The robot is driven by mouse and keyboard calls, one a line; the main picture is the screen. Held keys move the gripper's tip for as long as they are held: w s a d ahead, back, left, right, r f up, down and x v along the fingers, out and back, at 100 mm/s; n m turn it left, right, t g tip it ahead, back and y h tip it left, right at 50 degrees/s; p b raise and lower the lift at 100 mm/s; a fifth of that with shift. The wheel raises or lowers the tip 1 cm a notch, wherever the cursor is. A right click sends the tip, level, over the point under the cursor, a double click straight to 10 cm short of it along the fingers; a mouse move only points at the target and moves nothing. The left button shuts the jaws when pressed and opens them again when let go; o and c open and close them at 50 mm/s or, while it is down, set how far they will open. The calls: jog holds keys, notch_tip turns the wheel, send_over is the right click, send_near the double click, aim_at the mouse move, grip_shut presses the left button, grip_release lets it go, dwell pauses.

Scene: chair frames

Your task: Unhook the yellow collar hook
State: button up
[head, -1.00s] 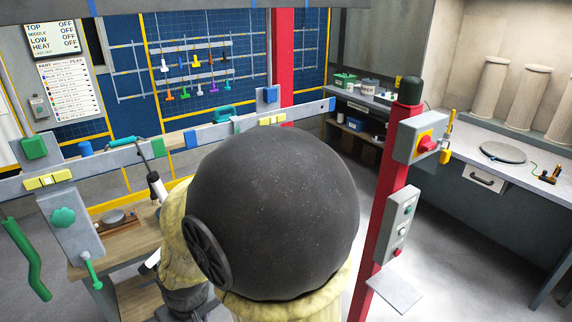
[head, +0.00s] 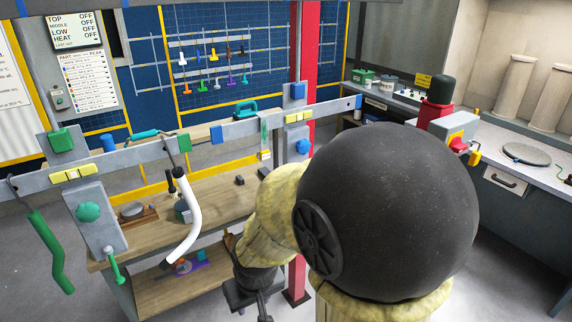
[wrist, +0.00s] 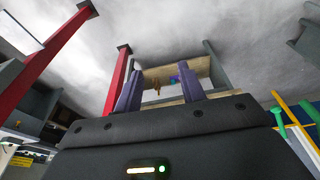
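A small yellow hook (head: 213,55) hangs in the upper row of coloured hooks on the blue wall grid, far back in the head view. I cannot tell whether it is the collar hook. My gripper (wrist: 160,70) shows in the wrist view with two purple-grey fingers well apart and nothing between them. A wooden bench shelf shows far beyond the fingers. In the head view my arm's dark ball and yellow covering fill the right centre, and the fingers cannot be made out. The gripper is well away from the wall hooks.
A grey rail (head: 230,130) crosses in front, with yellow blocks (head: 73,174). A green bent tube (head: 50,250) and a white bent tube (head: 186,220) hang from it. A wooden bench (head: 215,190) stands behind, and a red post (head: 302,60) rises beside it.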

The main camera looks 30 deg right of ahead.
jog(key=shift+w, duration=0.1)
jog(key=t, duration=1.3)
send_near(266, 156)
jog(key=w, duration=0.1)
jog(key=shift+d+f+y, duration=0.1)
jog(key=shift+y, duration=0.2)
jog(key=x, duration=0.7)
jog(key=shift+w, duration=0.5)
jog(key=c, duration=0.6)
grip_shut()
